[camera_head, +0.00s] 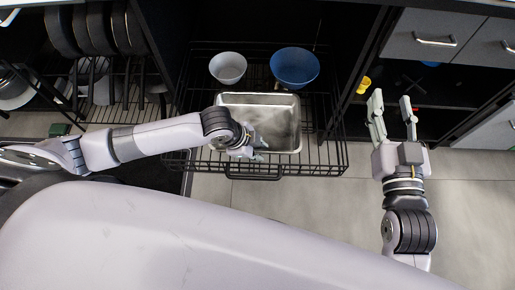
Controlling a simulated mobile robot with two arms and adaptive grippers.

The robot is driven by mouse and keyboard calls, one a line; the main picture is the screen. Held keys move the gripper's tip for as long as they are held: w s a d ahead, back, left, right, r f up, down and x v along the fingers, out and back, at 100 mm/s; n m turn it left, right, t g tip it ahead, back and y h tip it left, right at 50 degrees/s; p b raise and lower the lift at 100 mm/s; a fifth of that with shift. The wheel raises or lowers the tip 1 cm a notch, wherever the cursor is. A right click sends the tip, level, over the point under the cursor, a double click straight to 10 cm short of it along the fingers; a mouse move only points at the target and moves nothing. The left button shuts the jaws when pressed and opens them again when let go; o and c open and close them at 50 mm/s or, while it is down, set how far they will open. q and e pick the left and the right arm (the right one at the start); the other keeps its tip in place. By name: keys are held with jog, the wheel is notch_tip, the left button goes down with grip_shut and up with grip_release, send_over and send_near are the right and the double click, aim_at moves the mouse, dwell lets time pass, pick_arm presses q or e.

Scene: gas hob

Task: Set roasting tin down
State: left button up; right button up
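The roasting tin (278,116) is a grey metal rectangular pan. It sits at or just above the pulled-out wire rack (330,155), in front of two bowls; I cannot tell whether it touches the wires. My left gripper (259,150) is at the tin's front left part, over its near side. Its fingers are small and partly hidden by the wrist, so its grip on the tin is unclear. My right gripper (393,103) is open and empty, to the right of the rack, its fingers pointing away from me.
A white bowl (228,68) and a blue bowl (295,67) stand at the back of the rack. Dark pans (95,28) and a dish rack are at the left. Grey drawers (431,38) and a shelf with a yellow item (364,85) are at the right. Floor is clear in front.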

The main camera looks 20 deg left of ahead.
pick_arm(q)
jog(key=shift+r, duration=0.1)
jog(key=shift+r, duration=0.15)
jog(key=p+v, duration=0.5)
jog(key=v, duration=0.7)
jog(key=d+r+n+t+h, duration=0.1)
jog(key=d+r+n+t, duration=0.2)
jog(key=d+n, duration=0.3)
jog(key=s+a+f+n+y, duration=0.1)
jog(key=s+a+n+y, duration=0.1)
jog(key=a, duration=0.3)
jog(key=s+a+f+n+y, duration=0.1)
jog(key=s+a+n+y, duration=0.1)
jog(key=a+n, duration=0.3)
jog(key=shift+s+f, duration=0.2)
jog(key=shift+s, duration=0.65)
pick_arm(e)
jog(key=s+d+f+g+h, duration=0.1)
jog(key=s+d+f+g, duration=0.1)
jog(key=s+f+g, duration=0.4)
jog(key=s+d+f+g+h, duration=0.2)
jog(key=s+f+g, duration=0.3)
jog(key=f, duration=0.4)
jog(key=shift+s+d+f+m+g+h, duration=0.3)
jog(key=shift+s+d+f+g, duration=0.1)
jog(key=shift+s+d, duration=0.4)
pick_arm(q)
jog(key=shift+d, duration=0.1)
pick_arm(e)
jog(key=shift+f, duration=0.1)
